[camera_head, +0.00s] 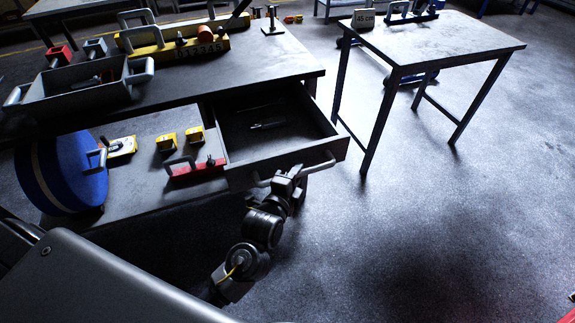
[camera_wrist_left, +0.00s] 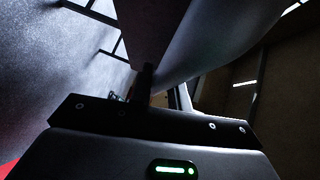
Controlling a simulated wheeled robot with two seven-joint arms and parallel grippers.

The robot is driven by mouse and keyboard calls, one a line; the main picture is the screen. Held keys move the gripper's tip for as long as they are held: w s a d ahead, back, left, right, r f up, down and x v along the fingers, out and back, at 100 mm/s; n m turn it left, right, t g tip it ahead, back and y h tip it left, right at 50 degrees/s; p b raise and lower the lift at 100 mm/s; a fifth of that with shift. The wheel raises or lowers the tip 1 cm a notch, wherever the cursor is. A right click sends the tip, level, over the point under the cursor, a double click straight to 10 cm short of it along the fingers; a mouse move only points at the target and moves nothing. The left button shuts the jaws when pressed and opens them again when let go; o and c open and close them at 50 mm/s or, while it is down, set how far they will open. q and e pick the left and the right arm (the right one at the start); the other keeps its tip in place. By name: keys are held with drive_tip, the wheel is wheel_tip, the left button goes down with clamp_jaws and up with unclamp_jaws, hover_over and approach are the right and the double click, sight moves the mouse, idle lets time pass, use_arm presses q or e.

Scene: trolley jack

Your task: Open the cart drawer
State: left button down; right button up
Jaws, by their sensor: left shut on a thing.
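The cart drawer (camera_head: 239,176) is pulled well out from under the right end of the cart top (camera_head: 260,62), and its inside shows. A small thin item (camera_head: 267,126) lies on the drawer floor. A grey bar handle (camera_head: 321,165) runs along the drawer front. My left gripper (camera_head: 285,181) is at the left part of this handle and is shut on it; the fingertips are partly hidden. In the left wrist view the gripper body (camera_wrist_left: 150,138) fills the bottom, with large dark surfaces close above it. My right gripper is not in view.
The lower shelf holds a blue disc (camera_head: 75,172), yellow blocks (camera_head: 167,142) and a red tool (camera_head: 196,168). A grey open tray (camera_head: 75,92) stands on the cart top. A separate table (camera_head: 440,42) stands to the right. The floor in front of it is clear.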

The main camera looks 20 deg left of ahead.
use_arm(q)
drive_tip(key=shift+s+d, duration=0.1)
drive_tip(key=shift+d, duration=0.15)
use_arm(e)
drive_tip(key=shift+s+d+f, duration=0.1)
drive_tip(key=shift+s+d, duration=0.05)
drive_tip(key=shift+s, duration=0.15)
use_arm(q)
drive_tip(key=c, duration=1.3)
unclamp_jaws()
drive_tip(key=shift+a, duration=0.1)
drive_tip(key=shift+s, duration=0.25)
drive_tip(key=shift+s+a+r+p, duration=0.1)
drive_tip(key=shift+s+r, duration=0.15)
drive_tip(key=shift+s, duration=1.45)
drive_tip(key=shift+s+a+r+p, duration=0.15)
drive_tip(key=shift+s+r, duration=0.1)
drive_tip(key=shift+s, duration=1.4)
drive_tip(key=shift+s+a+r+p, duration=0.1)
drive_tip(key=shift+s+r, duration=0.15)
drive_tip(key=shift+s, duration=1.45)
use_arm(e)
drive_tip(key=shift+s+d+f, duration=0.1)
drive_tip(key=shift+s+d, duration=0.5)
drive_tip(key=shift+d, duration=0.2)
